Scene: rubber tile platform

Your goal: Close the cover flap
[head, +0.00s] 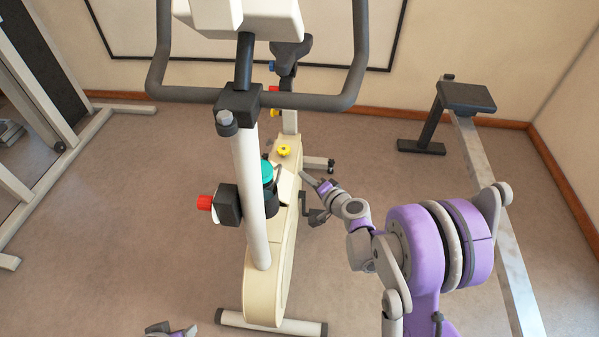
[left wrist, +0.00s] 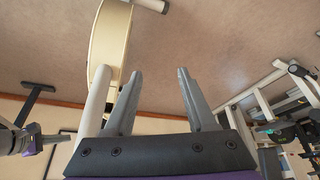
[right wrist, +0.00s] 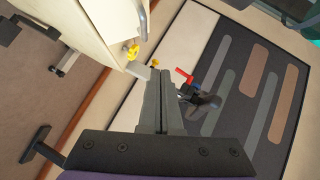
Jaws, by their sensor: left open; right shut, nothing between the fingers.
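The exercise bike's cream housing (head: 265,290) stands in the middle of the head view. A pale, tilted panel (head: 285,187), which looks like the cover flap, sits at the housing's upper part beside a teal-topped dark part (head: 267,172). My right gripper (head: 308,178) is just to the right of this panel; I cannot tell whether they touch. In the right wrist view its fingers (right wrist: 160,72) are together and empty, near the cream housing (right wrist: 105,25). My left gripper (left wrist: 157,76) is open and empty, with the cream housing (left wrist: 107,40) beyond it.
The handlebar (head: 300,101) and white post (head: 247,190) rise in front of the housing. A red-ended dark part (head: 205,202) juts left. A yellow knob (head: 284,150) sits behind the panel. A rower-like bench (head: 466,97) stands right; a metal frame (head: 60,155) stands left.

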